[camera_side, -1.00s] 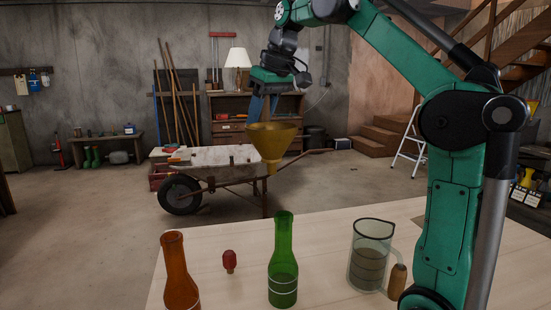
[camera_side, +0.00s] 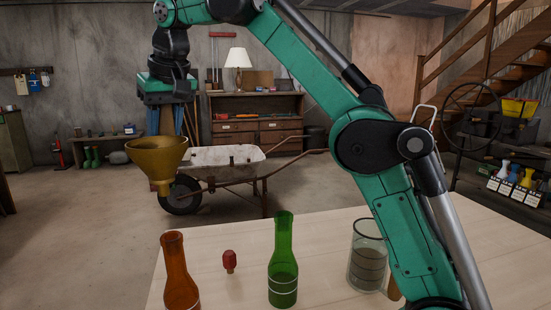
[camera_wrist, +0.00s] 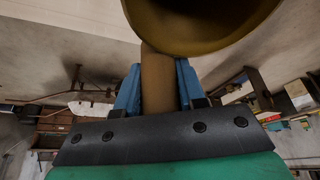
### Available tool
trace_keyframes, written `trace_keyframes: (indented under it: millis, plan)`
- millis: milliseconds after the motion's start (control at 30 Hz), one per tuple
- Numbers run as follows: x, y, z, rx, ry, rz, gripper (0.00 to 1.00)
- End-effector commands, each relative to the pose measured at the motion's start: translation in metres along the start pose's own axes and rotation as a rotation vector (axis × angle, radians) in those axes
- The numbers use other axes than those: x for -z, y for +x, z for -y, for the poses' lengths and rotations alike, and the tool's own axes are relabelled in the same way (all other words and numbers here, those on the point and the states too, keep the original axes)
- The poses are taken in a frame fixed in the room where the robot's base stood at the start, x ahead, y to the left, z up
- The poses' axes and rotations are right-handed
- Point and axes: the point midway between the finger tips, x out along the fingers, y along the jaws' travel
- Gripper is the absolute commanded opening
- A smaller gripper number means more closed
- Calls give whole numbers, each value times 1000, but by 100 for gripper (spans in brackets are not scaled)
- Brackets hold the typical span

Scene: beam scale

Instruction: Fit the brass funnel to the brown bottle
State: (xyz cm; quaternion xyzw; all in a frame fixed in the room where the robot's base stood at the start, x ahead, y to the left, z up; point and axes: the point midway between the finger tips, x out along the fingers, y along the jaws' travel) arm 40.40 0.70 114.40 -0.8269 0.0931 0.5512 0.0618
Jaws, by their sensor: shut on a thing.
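My gripper (camera_side: 166,122) is shut on the brass funnel (camera_side: 157,160) and holds it in the air, spout down. In the side view the funnel is above and slightly left of the brown bottle (camera_side: 178,275), with a clear gap between spout and bottle mouth. The brown bottle stands upright at the table's left front; its base is cut off by the picture edge. In the wrist view the blue fingers (camera_wrist: 158,90) grip a brown handle-like part below the funnel's bowl (camera_wrist: 200,18). The spout tip and the bottle are not visible there.
A green bottle (camera_side: 283,265) stands right of the brown one, with a small red stopper-like thing (camera_side: 229,261) between them. A glass jug (camera_side: 368,262) stands further right, partly behind my arm. A wheelbarrow (camera_side: 230,160) stands behind.

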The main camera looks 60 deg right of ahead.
Motion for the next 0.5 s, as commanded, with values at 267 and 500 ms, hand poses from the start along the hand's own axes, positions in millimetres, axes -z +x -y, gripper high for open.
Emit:
trace_keyframes:
  millis: [267, 500]
  plan:
    - [-8, 20, 0, 0, 0, 0, 0]
    - [-18, 43, 0, 0, 0, 0, 0]
